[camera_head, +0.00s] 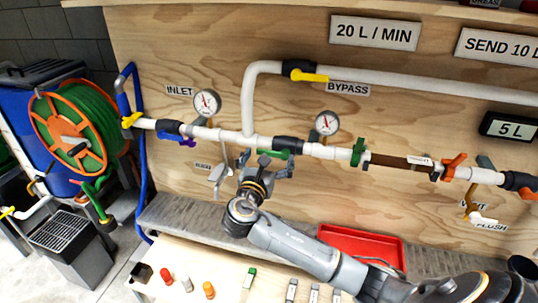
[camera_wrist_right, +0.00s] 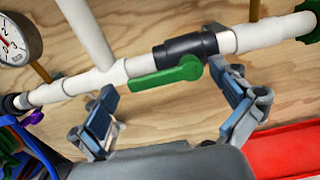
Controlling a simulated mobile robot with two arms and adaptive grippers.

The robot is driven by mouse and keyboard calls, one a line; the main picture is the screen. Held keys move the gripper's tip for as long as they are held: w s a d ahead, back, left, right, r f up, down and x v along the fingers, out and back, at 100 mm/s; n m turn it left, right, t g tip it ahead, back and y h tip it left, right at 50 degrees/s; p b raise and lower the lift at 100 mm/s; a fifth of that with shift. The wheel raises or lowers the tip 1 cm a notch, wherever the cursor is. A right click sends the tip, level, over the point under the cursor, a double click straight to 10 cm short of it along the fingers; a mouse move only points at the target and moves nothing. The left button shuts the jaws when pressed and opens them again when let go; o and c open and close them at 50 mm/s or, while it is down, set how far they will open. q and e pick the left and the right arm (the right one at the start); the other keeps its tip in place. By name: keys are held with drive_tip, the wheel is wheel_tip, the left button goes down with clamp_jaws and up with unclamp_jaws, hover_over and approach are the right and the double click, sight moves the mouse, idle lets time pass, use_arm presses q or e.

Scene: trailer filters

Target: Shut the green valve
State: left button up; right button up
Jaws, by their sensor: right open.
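The green valve handle (camera_head: 274,152) is on a black valve body (camera_head: 288,144) in the white pipe, right of the bypass branch. In the right wrist view the green handle (camera_wrist_right: 165,74) lies nearly along the pipe, pointing left from its pivot on the black body (camera_wrist_right: 185,50). My right gripper (camera_head: 266,163) is just below and in front of it. In the wrist view my right gripper (camera_wrist_right: 163,92) is open, its fingers spread on either side of the handle, with nothing held. I cannot tell whether either finger touches the handle. My left gripper is not in view.
Two gauges (camera_head: 207,102) (camera_head: 327,122) stand above the pipe. A red tray (camera_head: 362,244) and loose small parts lie below. A hose reel (camera_head: 70,135) stands left.

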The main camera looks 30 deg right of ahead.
drive_tip(key=c, duration=0.8)
drive_tip(key=shift+s+a+r, duration=0.2)
drive_tip(key=shift+s+r, duration=0.1)
drive_tip(key=shift+r, duration=0.1)
drive_tip(key=c, duration=1.1)
clamp_jaws()
drive_tip(key=shift+d, duration=0.1)
